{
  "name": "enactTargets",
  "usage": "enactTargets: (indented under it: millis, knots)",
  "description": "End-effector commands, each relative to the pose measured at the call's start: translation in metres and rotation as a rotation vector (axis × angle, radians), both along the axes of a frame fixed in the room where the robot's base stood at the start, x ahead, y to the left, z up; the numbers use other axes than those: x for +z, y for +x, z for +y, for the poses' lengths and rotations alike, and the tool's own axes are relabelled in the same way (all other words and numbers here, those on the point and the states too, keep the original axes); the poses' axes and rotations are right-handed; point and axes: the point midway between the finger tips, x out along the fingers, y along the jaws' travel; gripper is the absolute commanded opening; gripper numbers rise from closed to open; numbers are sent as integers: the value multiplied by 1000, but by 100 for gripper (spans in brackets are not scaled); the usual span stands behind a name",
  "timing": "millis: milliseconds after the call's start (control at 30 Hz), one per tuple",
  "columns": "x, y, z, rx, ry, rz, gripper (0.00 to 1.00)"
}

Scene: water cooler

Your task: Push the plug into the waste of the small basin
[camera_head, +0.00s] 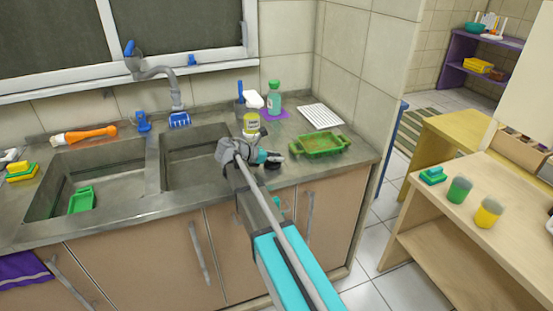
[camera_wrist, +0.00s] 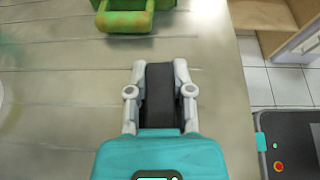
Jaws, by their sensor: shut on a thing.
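The plug is a black piece (camera_wrist: 160,98) between my gripper's fingers (camera_wrist: 158,75) in the wrist view. In the head view its dark shape (camera_head: 272,166) shows at the gripper (camera_head: 279,156), over the counter right of the small basin. My gripper is shut on it. The small basin (camera_head: 188,142) is the right-hand one of two sunk in the metal counter. Its waste does not show; my arm covers the basin's right part.
A green tray (camera_head: 320,145) lies just right of my gripper and shows in the wrist view (camera_wrist: 125,20). The tap (camera_head: 165,72) rises behind the basins. The larger basin (camera_head: 115,185) holds a green object (camera_head: 82,200).

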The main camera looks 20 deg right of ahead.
Motion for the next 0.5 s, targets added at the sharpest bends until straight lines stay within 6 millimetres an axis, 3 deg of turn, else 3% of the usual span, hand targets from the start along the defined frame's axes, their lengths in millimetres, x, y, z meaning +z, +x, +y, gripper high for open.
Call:
enactTargets:
  millis: [267,300,433,500]
  knots:
    - [-5,0,0,0,0,0,0]
    - [-4,0,0,0,0,0,35]
    - [-3,0,0,-1,0,0,60]
    - [-3,0,-1,-1,0,0,64]
